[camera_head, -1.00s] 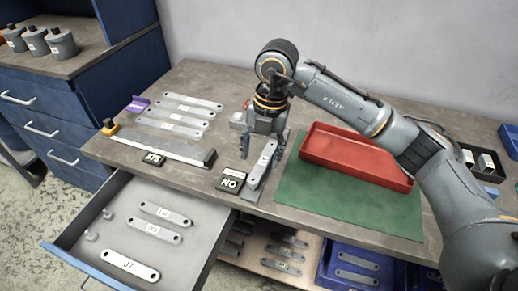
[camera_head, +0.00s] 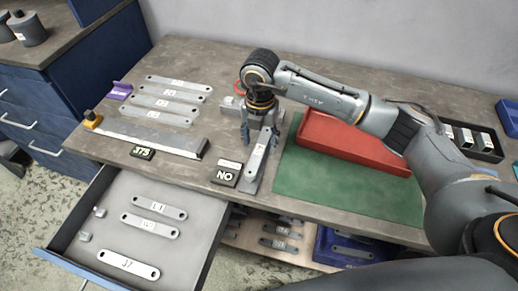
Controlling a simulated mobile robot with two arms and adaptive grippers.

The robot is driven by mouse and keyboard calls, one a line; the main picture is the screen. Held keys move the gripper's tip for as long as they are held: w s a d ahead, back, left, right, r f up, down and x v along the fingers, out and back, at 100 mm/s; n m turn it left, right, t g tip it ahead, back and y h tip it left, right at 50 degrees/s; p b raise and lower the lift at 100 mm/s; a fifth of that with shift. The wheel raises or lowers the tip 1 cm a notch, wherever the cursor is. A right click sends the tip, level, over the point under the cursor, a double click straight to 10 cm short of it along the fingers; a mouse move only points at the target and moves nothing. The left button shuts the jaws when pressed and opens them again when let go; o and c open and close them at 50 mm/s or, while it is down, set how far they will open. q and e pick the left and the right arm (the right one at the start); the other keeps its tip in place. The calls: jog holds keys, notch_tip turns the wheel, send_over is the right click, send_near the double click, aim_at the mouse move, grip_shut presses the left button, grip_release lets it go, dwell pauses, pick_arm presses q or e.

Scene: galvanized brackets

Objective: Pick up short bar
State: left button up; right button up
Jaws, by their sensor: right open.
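A grey metal bar (camera_head: 257,158) with a white label lies on a small block beside the black NO sign (camera_head: 225,174). My right gripper (camera_head: 259,142) is open above the bar's far end, one finger on each side of it. I cannot tell whether the fingers touch it. Several labelled grey bars (camera_head: 165,103) lie in a row at the back left of the table. The open drawer (camera_head: 185,255) holds bars of differing length, among them a longer one marked J7 (camera_head: 128,264). Which bar is the short one is not clear. My left gripper is out of view.
A red tray (camera_head: 350,147) stands on a green mat (camera_head: 315,185) to the right. A long measuring fixture (camera_head: 150,136) with a 375 sign (camera_head: 142,153) is at the left. A dark box (camera_head: 470,140) stands at the far right. Bars lie on a shelf below.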

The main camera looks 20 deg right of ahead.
aim_at(259, 150)
jog(key=f, duration=0.1)
jog(key=f+p, duration=0.1)
jog(key=f, duration=0.1)
jog(key=shift+w+f, duration=0.25)
jog(key=shift+f, duration=0.45)
jog(key=shift+c, duration=0.2)
jog(key=c, duration=1.1)
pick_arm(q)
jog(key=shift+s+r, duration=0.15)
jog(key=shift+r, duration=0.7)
pick_arm(e)
grip_shut()
